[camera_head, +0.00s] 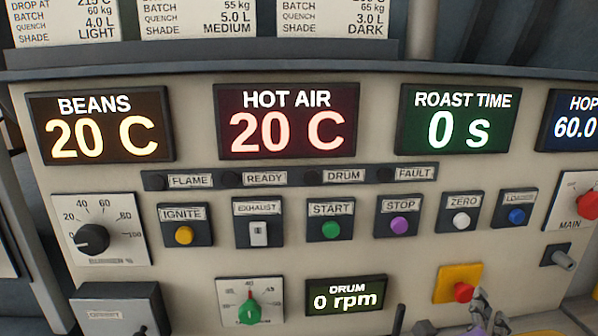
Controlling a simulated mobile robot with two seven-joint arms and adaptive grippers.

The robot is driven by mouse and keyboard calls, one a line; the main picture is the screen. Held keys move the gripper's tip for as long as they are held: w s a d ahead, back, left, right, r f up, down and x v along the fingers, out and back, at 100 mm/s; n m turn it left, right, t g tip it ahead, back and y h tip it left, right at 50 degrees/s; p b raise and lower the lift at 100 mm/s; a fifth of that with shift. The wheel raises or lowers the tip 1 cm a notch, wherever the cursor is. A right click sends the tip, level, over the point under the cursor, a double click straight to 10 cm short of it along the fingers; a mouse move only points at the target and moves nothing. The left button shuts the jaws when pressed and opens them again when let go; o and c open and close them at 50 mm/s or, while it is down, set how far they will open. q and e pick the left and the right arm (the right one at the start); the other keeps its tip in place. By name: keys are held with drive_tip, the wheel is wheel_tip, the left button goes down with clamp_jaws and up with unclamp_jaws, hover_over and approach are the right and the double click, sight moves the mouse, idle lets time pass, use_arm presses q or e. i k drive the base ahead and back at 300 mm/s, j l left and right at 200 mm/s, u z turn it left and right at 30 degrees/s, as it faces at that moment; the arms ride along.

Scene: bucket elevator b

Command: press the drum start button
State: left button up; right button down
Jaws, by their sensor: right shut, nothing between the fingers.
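The start button (331,229) is a round green button on a dark plate labelled START, in the middle of the panel's button row. The drum display (345,297) below it reads 0 rpm. The DRUM lamp (311,177) in the strip above looks dark. My right gripper (483,312) is at the bottom edge, right of the drum display and below the start button. It is shut and empty, apart from the button, and partly cut off by the frame. My left gripper is not in view.
The purple stop button (398,224) is just right of start, with the white zero button (461,220) beyond. The exhaust switch (259,234) is to the left. A red button on a yellow plate (447,283) is close to my right gripper. A green-knobbed dial (248,308) is lower left.

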sight(331, 229)
drive_tip(key=k, duration=1)
